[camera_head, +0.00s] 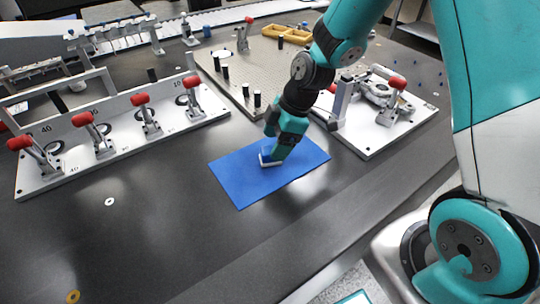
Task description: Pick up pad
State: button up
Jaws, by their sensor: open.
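The pad seems to be the small white and blue block (267,160) on the blue mat (240,187). It sits near the mat's middle, right under my gripper (272,153). My gripper is teal, points down and is open, with its fingertips at the block. The fingers hide part of the block, and I cannot tell whether they touch it.
A white fixture with red-handled clamps (128,128) stands at the left. A perforated plate with black posts (236,78) lies behind the mat. Another white clamp fixture (385,118) is close on the right. The dark table (130,235) is mostly clear in front.

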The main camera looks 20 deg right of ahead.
aim_at(270, 149)
jog(key=x, duration=0.4)
jog(key=shift+w+d+f, duration=0.1)
jog(key=shift+d+f, duration=0.1)
jog(key=c, duration=1.1)
jog(key=shift+r, duration=0.15)
notch_tip(270, 149, up, 20)
jog(key=p, duration=0.2)
jog(key=shift+o, duration=0.9)
jog(key=shift+p, duration=0.4)
